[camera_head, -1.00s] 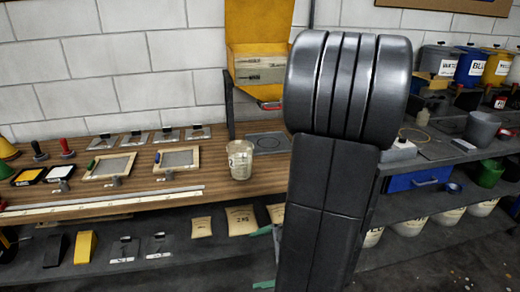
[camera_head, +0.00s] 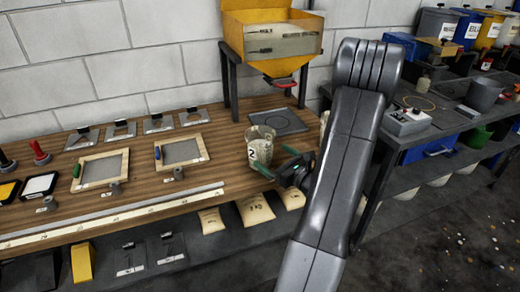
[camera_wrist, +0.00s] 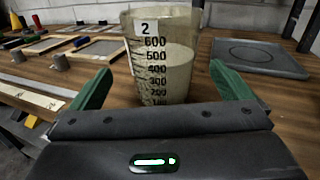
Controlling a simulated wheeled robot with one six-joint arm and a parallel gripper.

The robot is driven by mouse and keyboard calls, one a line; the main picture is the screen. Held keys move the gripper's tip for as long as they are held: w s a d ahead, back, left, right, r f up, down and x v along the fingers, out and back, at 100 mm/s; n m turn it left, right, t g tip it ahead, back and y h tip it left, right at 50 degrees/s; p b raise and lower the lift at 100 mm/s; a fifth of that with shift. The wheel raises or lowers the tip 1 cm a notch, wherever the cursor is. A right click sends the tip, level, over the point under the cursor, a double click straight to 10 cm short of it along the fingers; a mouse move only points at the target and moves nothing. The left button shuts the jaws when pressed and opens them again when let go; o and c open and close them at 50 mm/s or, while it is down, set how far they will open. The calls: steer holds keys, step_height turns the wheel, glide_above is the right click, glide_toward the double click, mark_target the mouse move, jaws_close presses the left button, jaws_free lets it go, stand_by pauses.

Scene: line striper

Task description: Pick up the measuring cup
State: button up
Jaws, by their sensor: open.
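The measuring cup (camera_head: 260,148) is a clear graduated beaker marked "2", standing upright near the front edge of the wooden bench in the head view. In the wrist view the measuring cup (camera_wrist: 162,60) shows its scale up to 600 and a pale content inside. My gripper (camera_head: 279,162) reaches toward it from the right in the head view. In the wrist view my gripper (camera_wrist: 160,88) has its green fingers spread, one on each side of the cup's lower part. The fingers look apart from the cup. How far they reach past its near face is hard to tell.
A dark square plate (camera_head: 275,122) lies behind the cup under a yellow hopper (camera_head: 272,40). Framed screens (camera_head: 182,151) and a long ruler (camera_head: 120,213) lie to the left. Several bags (camera_head: 255,209) sit on the shelf below. Bare wood surrounds the cup.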

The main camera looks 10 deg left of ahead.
steer(key=p+x, duration=0.1)
steer(key=x, duration=0.2)
steer(key=p+x, duration=0.1)
steer(key=x, duration=0.3)
steer(key=shift+w+a+f, duration=0.1)
steer(key=shift+w+f, duration=0.1)
steer(key=shift+w, duration=0.2)
steer(key=c, duration=1.4)
